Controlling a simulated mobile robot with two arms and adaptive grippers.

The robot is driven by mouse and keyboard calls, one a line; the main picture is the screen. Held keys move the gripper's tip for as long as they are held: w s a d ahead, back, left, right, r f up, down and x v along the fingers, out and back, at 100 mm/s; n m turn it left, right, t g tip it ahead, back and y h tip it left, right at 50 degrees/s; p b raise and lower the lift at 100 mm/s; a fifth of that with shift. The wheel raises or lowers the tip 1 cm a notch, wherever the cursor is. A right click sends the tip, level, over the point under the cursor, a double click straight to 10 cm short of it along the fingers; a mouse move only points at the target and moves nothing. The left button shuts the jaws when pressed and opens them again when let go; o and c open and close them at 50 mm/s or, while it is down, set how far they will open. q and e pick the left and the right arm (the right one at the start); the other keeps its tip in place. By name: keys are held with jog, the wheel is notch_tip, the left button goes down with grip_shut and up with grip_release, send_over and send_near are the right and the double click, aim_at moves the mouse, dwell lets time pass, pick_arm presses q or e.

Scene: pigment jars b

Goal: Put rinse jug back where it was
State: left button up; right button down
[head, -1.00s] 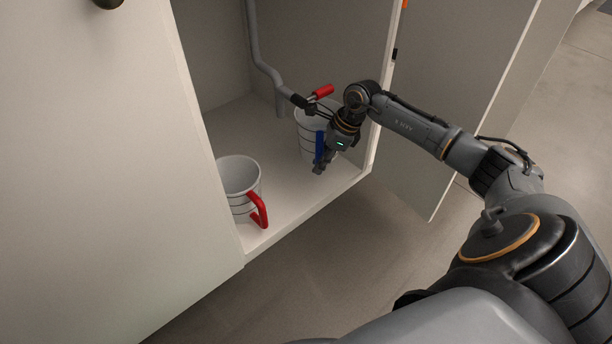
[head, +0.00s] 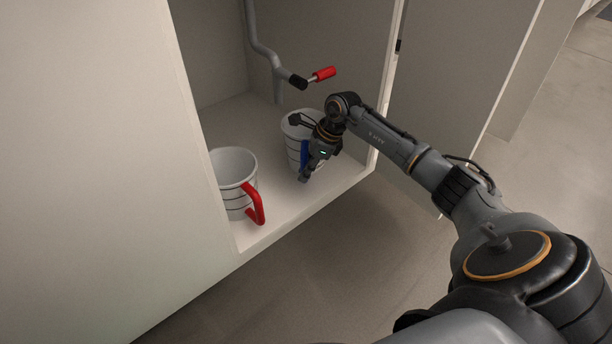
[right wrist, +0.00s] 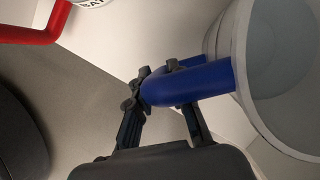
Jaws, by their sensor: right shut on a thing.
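A white jug (head: 293,147) with dark rings and a blue handle (right wrist: 190,85) is inside the open cabinet. My right gripper (head: 304,172) is shut on the blue handle. In the right wrist view the fingers of my right gripper (right wrist: 160,88) close around the handle, and the jug's open mouth (right wrist: 290,60) is at the right. The jug looks roughly upright; I cannot tell whether its base touches the cabinet floor. A similar white jug (head: 232,175) with a red handle (head: 254,203) stands to the left near the cabinet's front edge. My left gripper is not visible.
A grey pipe (head: 263,45) with a red-handled valve (head: 323,74) runs down the back, close above the blue-handled jug. The cabinet floor (head: 268,208) is bare between the jugs. An open door (head: 455,90) stands at the right.

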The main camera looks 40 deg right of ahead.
aim_at(306, 150)
jog(key=shift+w+r, duration=0.1)
jog(key=shift+r, duration=0.05)
jog(key=c, duration=1.3)
grip_release()
jog(key=shift+o, duration=0.2)
jog(key=p+v, duration=0.5)
jog(key=v, duration=0.2)
jog(key=shift+s, duration=0.2)
jog(key=shift+r, duration=0.1)
